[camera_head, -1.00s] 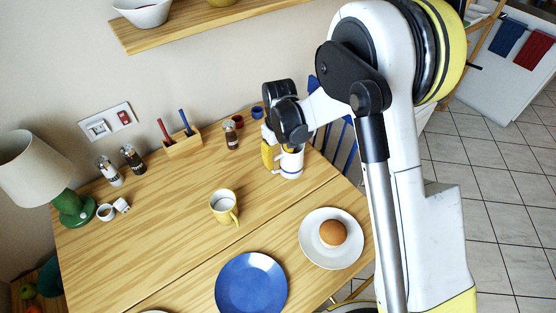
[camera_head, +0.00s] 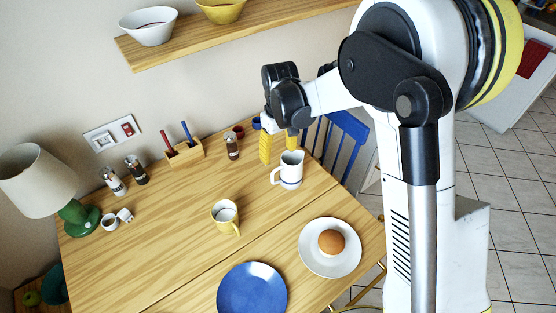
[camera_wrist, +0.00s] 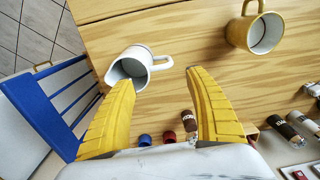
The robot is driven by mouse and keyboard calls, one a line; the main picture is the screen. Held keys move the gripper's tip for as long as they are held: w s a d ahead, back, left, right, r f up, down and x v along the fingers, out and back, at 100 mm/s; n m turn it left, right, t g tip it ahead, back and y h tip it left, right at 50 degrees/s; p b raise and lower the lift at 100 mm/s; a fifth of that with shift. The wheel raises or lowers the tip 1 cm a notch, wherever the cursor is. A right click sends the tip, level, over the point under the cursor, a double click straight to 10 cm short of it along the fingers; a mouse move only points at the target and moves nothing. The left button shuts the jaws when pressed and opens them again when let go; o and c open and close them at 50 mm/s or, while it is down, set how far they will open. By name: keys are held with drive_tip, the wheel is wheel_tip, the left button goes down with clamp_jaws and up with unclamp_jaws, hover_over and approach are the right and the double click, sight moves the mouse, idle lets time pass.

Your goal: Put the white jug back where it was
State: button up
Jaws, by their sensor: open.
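The white jug (camera_head: 289,169) stands upright on the wooden table (camera_head: 180,235), near its far right edge. It has a blue line near its base, and its handle points left in the head view. In the wrist view the jug (camera_wrist: 133,66) shows from above, its handle toward the right. My gripper (camera_head: 278,150) is open, its yellow fingers apart and empty. It is above and just behind the jug in the head view. In the wrist view, my fingers (camera_wrist: 160,78) have clear space between them, with the jug beyond the left fingertip, apart from it as far as I can tell.
A yellow mug (camera_head: 225,215), a blue plate (camera_head: 252,290) and a white plate (camera_head: 318,268) with a bun (camera_head: 331,242) are on the table. Shakers, a pen holder (camera_head: 185,153) and small jars stand along the wall. A blue chair (camera_head: 345,138) is at the right end.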

drive_tip(key=s+d+r+m+t, duration=0.15)
drive_tip(key=s+d+r, duration=0.25)
drive_tip(key=r, duration=0.4)
drive_tip(key=s+d+r+m+t, duration=0.1)
drive_tip(key=s+d+r+t, duration=0.1)
drive_tip(key=s+d+r, duration=0.45)
drive_tip(key=s+d+r+m+t, duration=0.3)
drive_tip(key=s+d, duration=0.3)
drive_tip(key=s, duration=0.5)
drive_tip(key=shift+d+r+m+t, duration=0.15)
drive_tip(key=shift+r+m+t, duration=0.15)
drive_tip(key=shift+m, duration=0.35)
drive_tip(key=shift+f, duration=0.5)
